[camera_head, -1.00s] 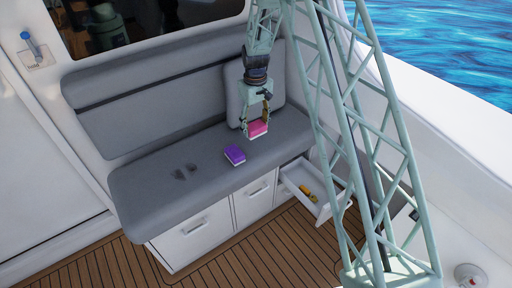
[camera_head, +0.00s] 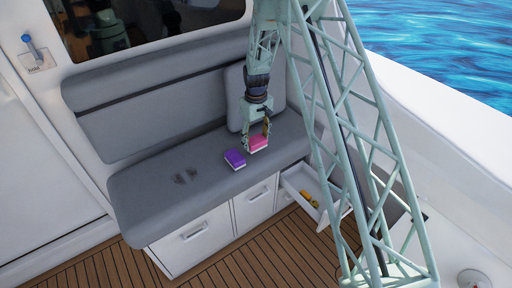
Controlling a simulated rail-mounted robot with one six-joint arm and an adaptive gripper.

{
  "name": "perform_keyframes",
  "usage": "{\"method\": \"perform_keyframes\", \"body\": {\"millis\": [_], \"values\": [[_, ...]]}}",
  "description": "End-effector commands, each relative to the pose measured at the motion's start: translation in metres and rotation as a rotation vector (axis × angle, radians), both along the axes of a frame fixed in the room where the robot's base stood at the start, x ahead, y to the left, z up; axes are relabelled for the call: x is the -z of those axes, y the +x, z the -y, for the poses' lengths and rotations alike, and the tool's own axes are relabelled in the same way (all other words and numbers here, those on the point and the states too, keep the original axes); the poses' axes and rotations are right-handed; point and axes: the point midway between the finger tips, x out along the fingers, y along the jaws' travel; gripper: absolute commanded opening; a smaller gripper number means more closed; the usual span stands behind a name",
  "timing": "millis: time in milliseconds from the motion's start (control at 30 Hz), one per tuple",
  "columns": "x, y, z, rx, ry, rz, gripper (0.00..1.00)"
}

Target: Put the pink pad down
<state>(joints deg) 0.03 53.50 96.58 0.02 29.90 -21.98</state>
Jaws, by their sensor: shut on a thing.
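The pink pad (camera_head: 258,143) has a pink top and a pale lower layer. My gripper (camera_head: 257,135) is shut on it from above. The pad is low over the right part of the grey bench seat (camera_head: 150,188); I cannot tell whether its underside touches the seat. A purple pad (camera_head: 235,159) lies on the seat just to the left of the pink pad, close beside it.
A grey cushion (camera_head: 236,100) leans on the backrest behind my gripper. An open white drawer (camera_head: 292,184) below the seat holds yellow items (camera_head: 309,198). The seat's left part is otherwise clear.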

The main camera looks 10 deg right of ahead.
Motion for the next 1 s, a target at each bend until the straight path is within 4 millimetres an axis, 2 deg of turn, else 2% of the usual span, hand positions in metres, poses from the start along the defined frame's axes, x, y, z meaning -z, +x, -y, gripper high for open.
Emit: {"method": "perform_keyframes", "body": {"millis": [400, 967, 1000], "values": [[0.035, 0.0, 0.0, 0.0, 0.0, -0.001, 0.4], [0.041, 0.0, 0.0, 0.0, 0.0, 0.0, 0.4], [0.04, 0.0, 0.0, 0.0, 0.0, 0.0, 0.55]]}}
